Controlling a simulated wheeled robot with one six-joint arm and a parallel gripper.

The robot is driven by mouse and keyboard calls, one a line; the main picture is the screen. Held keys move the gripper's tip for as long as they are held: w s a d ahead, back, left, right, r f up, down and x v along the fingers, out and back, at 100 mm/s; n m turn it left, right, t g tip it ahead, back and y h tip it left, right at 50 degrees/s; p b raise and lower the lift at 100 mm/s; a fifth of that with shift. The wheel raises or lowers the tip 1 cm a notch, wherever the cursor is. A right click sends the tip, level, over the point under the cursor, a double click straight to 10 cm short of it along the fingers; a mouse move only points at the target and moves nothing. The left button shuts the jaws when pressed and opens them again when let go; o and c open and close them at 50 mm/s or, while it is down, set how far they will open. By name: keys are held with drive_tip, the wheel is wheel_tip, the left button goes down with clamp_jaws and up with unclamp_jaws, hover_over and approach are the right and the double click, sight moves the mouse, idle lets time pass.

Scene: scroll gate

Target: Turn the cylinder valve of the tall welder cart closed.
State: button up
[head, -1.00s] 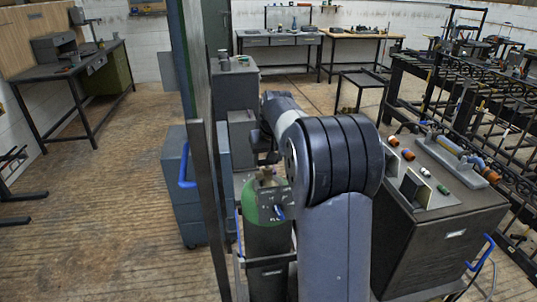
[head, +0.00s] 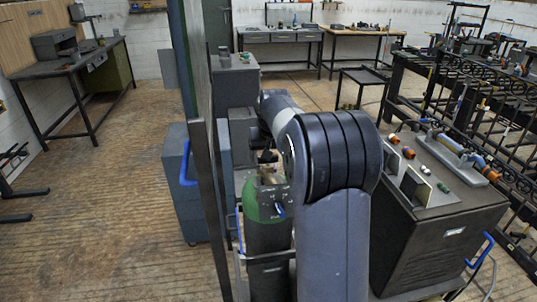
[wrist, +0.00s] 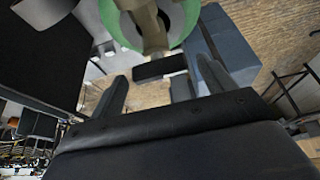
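The gas cylinder (head: 266,232) stands upright with a green shoulder, left of my arm in the head view. Its pale brass valve (head: 267,177) sits on top, partly hidden by my gripper and the small panel in front. In the wrist view, the green shoulder (wrist: 112,24) is at the top and the valve (wrist: 153,38) points down toward the space between my fingers. My gripper (wrist: 162,72) is open, fingers apart on either side below the valve, with no contact visible. In the head view, my dark gripper (head: 266,158) is just above the valve.
A tall dark post (head: 205,160) rises close to the left of the cylinder. A blue-grey cabinet (head: 183,165) stands left of it. A dark cabinet (head: 435,235) with loose parts on top is right of my arm. The wooden floor at left is mostly clear.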

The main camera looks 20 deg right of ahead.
drive_tip(key=v, duration=1)
drive_tip(key=shift+s+r+b, duration=0.15)
drive_tip(key=shift+r+b, duration=0.15)
drive_tip(key=shift+r, duration=0.1)
drive_tip(key=shift+f, duration=0.1)
drive_tip(key=x, duration=1)
drive_tip(key=shift+w+f, duration=0.2)
drive_tip(key=shift+f, duration=0.15)
drive_tip(key=shift+r, duration=0.1)
